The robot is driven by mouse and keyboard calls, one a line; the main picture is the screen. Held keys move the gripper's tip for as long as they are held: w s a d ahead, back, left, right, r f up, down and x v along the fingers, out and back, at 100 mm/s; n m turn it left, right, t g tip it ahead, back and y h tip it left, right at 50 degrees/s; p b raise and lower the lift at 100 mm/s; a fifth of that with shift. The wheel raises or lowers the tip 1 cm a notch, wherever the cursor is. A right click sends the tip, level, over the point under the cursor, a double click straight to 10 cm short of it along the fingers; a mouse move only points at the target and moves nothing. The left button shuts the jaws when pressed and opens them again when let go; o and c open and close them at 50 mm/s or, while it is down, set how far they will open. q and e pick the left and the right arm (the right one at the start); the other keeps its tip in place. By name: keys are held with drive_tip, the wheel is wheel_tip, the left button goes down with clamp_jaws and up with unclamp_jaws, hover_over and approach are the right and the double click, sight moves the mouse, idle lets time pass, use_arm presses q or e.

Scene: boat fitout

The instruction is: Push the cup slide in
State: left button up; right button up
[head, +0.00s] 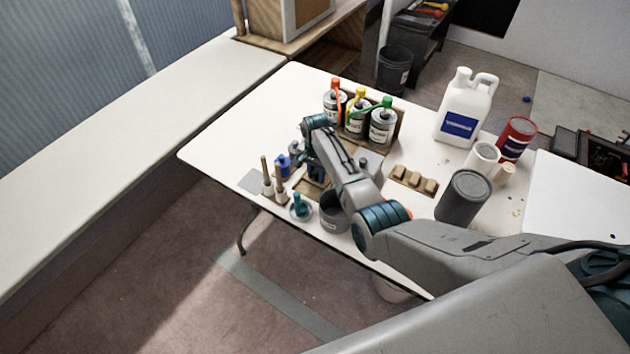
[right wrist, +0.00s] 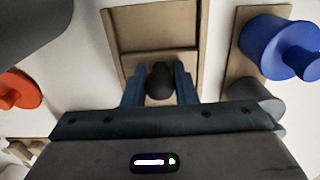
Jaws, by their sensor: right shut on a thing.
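The cup slide (right wrist: 156,32) is a light wooden piece with raised edges, seen at the top middle of the right wrist view. A dark rounded knob (right wrist: 159,78) stands at its near end. My right gripper (right wrist: 158,90) has its two blue fingers on either side of this knob and is shut on it. In the head view my right gripper (head: 312,172) is low over the white table, and the arm hides most of the slide. A brown wooden part (head: 313,190) shows below the gripper there. My left gripper is not in view.
Pump bottles with red, yellow and green tops (head: 358,118) stand behind the gripper. A grey pot (head: 334,213), brushes (head: 267,178) and a blue item (head: 283,165) are close by. A white jug (head: 466,106) and dark can (head: 463,197) stand right.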

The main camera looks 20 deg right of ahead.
drive_tip(key=shift+w+d+b, duration=1.2)
drive_tip(key=shift+d+b, duration=0.05)
drive_tip(key=shift+d, duration=0.2)
drive_tip(key=shift+w+d+f+b, duration=0.1)
drive_tip(key=shift+w+d+b, duration=0.8)
drive_tip(key=shift+d+b, duration=0.35)
drive_tip(key=o, duration=1.7)
wheel_tip(320, 180, up, 7)
drive_tip(key=p, duration=0.7)
